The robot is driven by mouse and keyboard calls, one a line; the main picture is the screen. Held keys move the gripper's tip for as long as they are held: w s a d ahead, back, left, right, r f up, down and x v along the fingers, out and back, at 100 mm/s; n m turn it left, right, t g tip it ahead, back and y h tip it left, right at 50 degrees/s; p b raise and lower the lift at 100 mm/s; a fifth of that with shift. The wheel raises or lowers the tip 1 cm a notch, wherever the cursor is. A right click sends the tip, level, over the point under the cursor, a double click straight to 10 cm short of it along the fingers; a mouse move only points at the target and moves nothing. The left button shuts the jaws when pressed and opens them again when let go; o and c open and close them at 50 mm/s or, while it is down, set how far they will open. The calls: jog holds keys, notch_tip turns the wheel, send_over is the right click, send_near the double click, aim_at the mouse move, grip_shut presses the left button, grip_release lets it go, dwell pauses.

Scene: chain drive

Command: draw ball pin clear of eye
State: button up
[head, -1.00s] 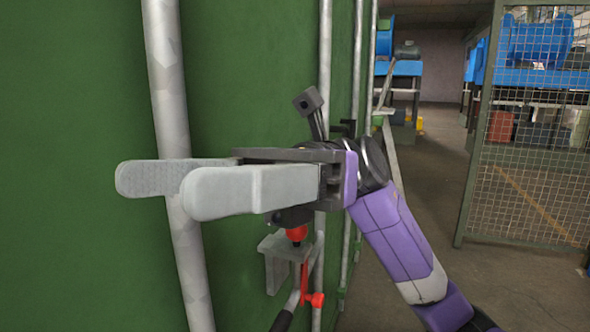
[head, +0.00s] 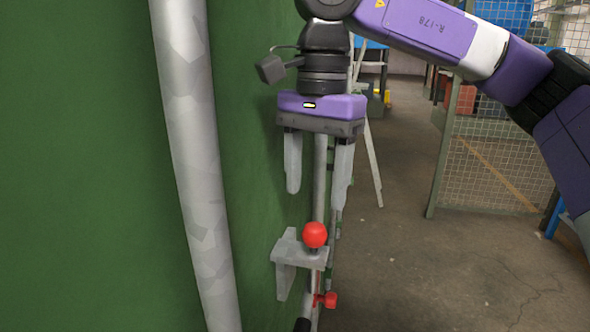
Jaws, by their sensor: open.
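The ball pin (head: 315,235) has a round red knob and sits upright in a grey metal bracket (head: 290,248) on the green wall. A short dark stretch shows under the knob; the eye itself is hidden by the knob and bracket. My gripper (head: 317,198) points straight down above the knob. Its two grey fingers are open and empty, one to each side of the knob in the picture, with their tips a little above it. No contact shows.
A red fitting (head: 326,300) is on the rod below the bracket. A thick grey pipe (head: 195,150) runs down the green wall (head: 80,160) at left. A mesh fence (head: 480,150) stands at right. The floor between is clear.

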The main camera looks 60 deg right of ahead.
aim_at(315, 224)
jog(key=shift+w+d, duration=0.1)
jog(key=shift+d, duration=0.25)
jog(key=shift+f, duration=0.2)
jog(key=shift+f+p, duration=0.7)
jog(key=shift+f, duration=2.9)
jog(key=shift+c, duration=0.2)
jog(key=shift+r, duration=0.1)
grip_shut()
